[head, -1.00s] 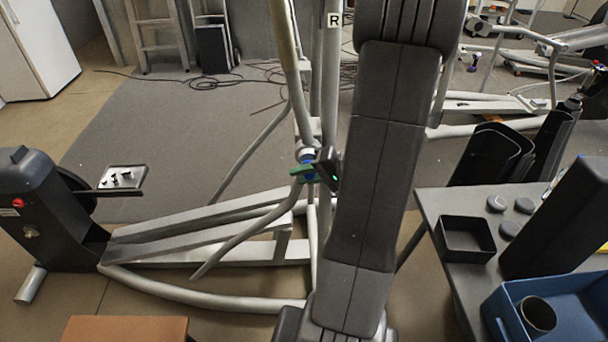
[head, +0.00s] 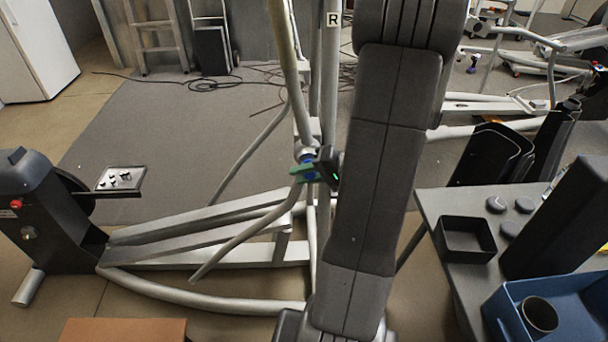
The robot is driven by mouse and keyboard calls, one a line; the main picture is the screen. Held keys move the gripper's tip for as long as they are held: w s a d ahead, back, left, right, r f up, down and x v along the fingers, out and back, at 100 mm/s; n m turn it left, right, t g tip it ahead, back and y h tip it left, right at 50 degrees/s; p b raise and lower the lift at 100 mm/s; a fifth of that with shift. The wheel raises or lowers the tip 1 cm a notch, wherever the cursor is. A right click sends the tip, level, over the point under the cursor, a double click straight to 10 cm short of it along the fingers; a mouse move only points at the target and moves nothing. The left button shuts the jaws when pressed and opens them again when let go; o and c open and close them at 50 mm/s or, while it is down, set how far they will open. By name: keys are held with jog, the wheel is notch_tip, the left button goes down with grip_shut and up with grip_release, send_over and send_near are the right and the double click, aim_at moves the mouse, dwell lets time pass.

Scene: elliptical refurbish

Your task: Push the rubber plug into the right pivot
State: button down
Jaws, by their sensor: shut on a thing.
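My gripper (head: 304,173) is at this pivot, partly hidden behind my own dark arm, with green fingers showing. The plug is close against the pivot. I cannot tell how far it sits in the pivot.
A grey table (head: 430,205) at right holds a black open box (head: 466,239), several dark round discs (head: 511,228) and a blue crate (head: 560,310). A tray with small parts (head: 121,178) is at left. Silver frame bars (head: 200,245) run low across the floor.

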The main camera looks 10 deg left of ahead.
jog(key=shift+w+a+b, duration=0.15)
jog(key=shift+w+b, duration=0.1)
jog(key=shift+w, duration=0.3)
jog(key=shift+w+a+b, duration=0.15)
jog(key=shift+w+b, duration=0.05)
jog(key=shift+w, duration=0.35)
dwell(1.6)
jog(key=c, duration=1.1)
grip_release()
jog(key=shift+c, duration=0.2)
jog(key=b+v, duration=0.1)
jog(key=v, duration=1.2)
jog(key=shift+d+r+b, duration=0.2)
jog(key=shift+d+b, duration=0.15)
jog(key=shift+s, duration=0.1)
